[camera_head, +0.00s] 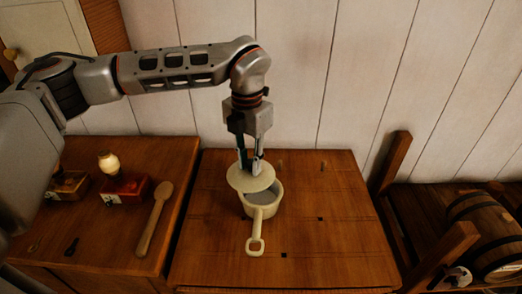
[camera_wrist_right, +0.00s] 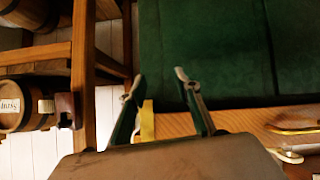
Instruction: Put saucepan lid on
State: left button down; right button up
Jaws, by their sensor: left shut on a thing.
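The cream saucepan (camera_head: 262,211) stands on the wooden table in the head view, its long handle pointing toward the front. The round cream lid (camera_head: 246,180) is over the back left part of the pan, leaving the pan's grey inside showing at the front right. I cannot tell whether the lid touches the rim. My left gripper (camera_head: 250,169) points down and is shut on the lid, its fingertips at the lid's top. My right gripper (camera_wrist_right: 158,90) shows only in the right wrist view, fingers apart with nothing between the tips.
The table top (camera_head: 330,230) is clear around the pan. On the left counter lie a wooden spoon (camera_head: 154,218) and a red box (camera_head: 124,190). A barrel (camera_head: 485,235) rests in a wooden rack at the right. A plank wall stands close behind. Green upholstery (camera_wrist_right: 235,45) is beyond my right gripper.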

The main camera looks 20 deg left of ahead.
aim_at(261, 173)
pick_arm(q)
jog(key=n, duration=0.2)
jog(key=w+n, duration=0.1)
jog(key=n, duration=0.1)
jog(key=d+n+p, duration=0.1)
jog(key=n, duration=0.1)
jog(key=shift+w+d+r+n, duration=0.1)
jog(key=shift+w+r+n, duration=0.2)
jog(key=shift+n, duration=0.1)
jog(key=n, duration=0.4)
jog(key=w+d+n, duration=0.1)
jog(key=n, duration=0.1)
jog(key=shift+w+p, duration=0.1)
jog(key=shift+p, duration=0.2)
jog(key=shift+f+b, duration=0.4)
jog(key=shift+f, duration=0.3)
notch_tip(261, 173, down, 4)
jog(key=shift+r+b, duration=0.25)
jog(key=shift+b, duration=0.7)
jog(key=shift+f+b, duration=0.5)
jog(key=shift+f, duration=0.4)
jog(key=shift+a+f+b, duration=0.1)
jog(key=shift+f+b, duration=0.35)
jog(key=shift+f, duration=0.6)
